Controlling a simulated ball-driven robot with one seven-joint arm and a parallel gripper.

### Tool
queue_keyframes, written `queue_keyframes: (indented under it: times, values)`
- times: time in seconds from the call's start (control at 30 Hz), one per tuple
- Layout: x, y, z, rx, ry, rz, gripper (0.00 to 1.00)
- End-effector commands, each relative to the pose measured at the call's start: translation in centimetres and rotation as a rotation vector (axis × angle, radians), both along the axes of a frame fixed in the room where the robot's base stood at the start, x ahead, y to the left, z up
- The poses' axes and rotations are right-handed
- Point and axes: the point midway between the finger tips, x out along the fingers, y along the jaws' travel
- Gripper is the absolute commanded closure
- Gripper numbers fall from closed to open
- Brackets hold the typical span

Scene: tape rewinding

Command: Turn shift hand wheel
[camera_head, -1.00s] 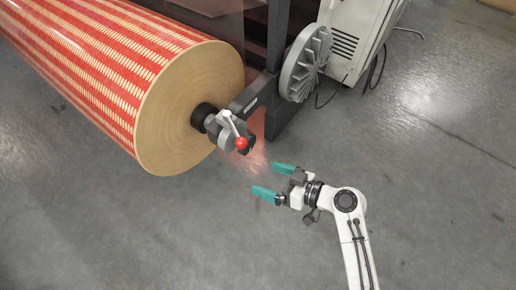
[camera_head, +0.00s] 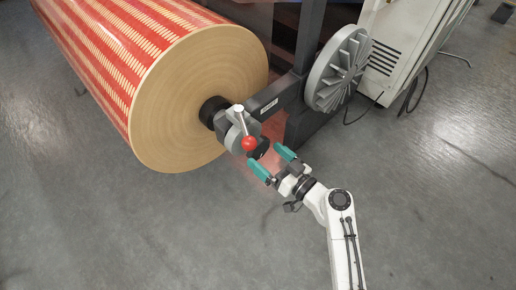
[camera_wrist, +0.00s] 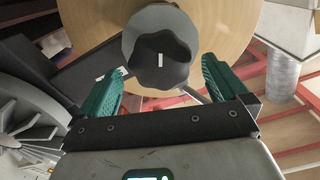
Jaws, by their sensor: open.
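The shift hand wheel (camera_wrist: 160,58) is a dark lobed knob with a white mark, at the upper middle of the wrist view. In the wrist view the fingers (camera_wrist: 160,85) stand apart to the left and right, below the knob's middle. I cannot tell whether they touch it.
A large red-and-cream roll (camera_head: 195,95) fills the upper left. A grey frame arm (camera_head: 275,95) carries the shaft, with a large grey ribbed wheel (camera_head: 338,68) to its right. A white cabinet (camera_head: 405,45) stands at upper right. The floor (camera_head: 130,230) below is clear.

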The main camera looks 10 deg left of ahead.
Motion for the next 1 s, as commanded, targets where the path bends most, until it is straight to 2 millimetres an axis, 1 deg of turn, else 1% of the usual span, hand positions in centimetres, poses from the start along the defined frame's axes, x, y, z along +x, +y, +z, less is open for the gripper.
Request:
queue_keyframes:
  times: [0.03,0.1,0.3,0.43,0.7,1.0]
  values:
    - [0.6,0.9,-0.1,0.001,-0.001,0.003,0.0]
    - [1.3,1.7,-0.1,0.001,-0.002,0.002,0.0]
    - [2.6,3.3,-0.1,0.0,0.0,0.001,0.0]
    - [2.9,3.7,0.0,0.0,0.0,0.0,0.0]
    - [2.9,3.7,0.0,-0.001,0.001,0.0,0.01]
    - [2.9,3.7,0.0,-0.001,0.001,0.0,0.3]
